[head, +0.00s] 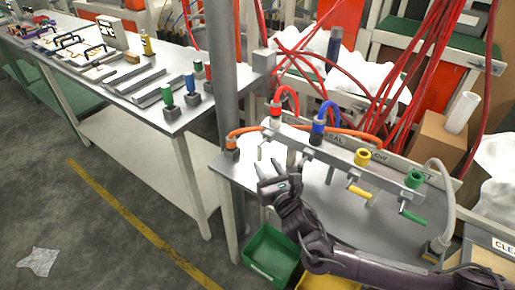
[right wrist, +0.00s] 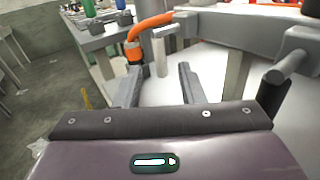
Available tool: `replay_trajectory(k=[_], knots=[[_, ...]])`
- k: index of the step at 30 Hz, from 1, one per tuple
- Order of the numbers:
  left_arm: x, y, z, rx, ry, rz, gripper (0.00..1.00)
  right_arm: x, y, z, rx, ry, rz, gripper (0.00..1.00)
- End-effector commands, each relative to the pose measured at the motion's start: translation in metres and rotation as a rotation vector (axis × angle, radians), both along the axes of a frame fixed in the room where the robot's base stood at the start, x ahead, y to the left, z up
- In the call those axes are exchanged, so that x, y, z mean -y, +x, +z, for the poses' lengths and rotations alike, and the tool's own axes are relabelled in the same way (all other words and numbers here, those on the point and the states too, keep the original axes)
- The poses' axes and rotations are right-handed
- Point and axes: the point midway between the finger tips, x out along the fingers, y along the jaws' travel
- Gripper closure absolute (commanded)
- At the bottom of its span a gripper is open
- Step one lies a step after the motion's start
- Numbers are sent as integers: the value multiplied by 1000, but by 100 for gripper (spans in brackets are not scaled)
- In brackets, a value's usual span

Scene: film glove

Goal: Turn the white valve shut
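The valve manifold (head: 335,148) is a grey bar on the bench, with red, blue, yellow and green fittings along it. A pale lever, seemingly the white valve (right wrist: 165,31), sticks out at the manifold's near end in the right wrist view, with a pale upright post (right wrist: 160,58) below it. My right gripper (head: 272,180) is in front of the manifold's left end. Its two fingers (right wrist: 158,82) are apart with nothing between them; the lever lies beyond their tips, not touching. In the head view the gripper partly hides this area. My left gripper is not in view.
An orange hose (right wrist: 150,24) bends down to an orange fitting (head: 231,143) at the bench's left corner. Yellow (head: 360,190) and green (head: 412,217) levers stick out to the right. A green bin (head: 270,256) is below the bench edge. A grey pole (head: 222,70) stands behind.

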Motion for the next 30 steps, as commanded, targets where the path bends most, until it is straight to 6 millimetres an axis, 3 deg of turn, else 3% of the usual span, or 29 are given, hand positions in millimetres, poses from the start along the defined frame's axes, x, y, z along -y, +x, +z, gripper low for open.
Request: replay_trajectory(k=[5, 18, 30], knots=[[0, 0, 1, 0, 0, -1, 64, -2, 12, 3, 33, -41, 7, 64], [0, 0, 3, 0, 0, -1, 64, -24, 69, 2, 28, -36, 6, 64], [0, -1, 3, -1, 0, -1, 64, -26, 75, 1, 25, -36, 6, 67]])
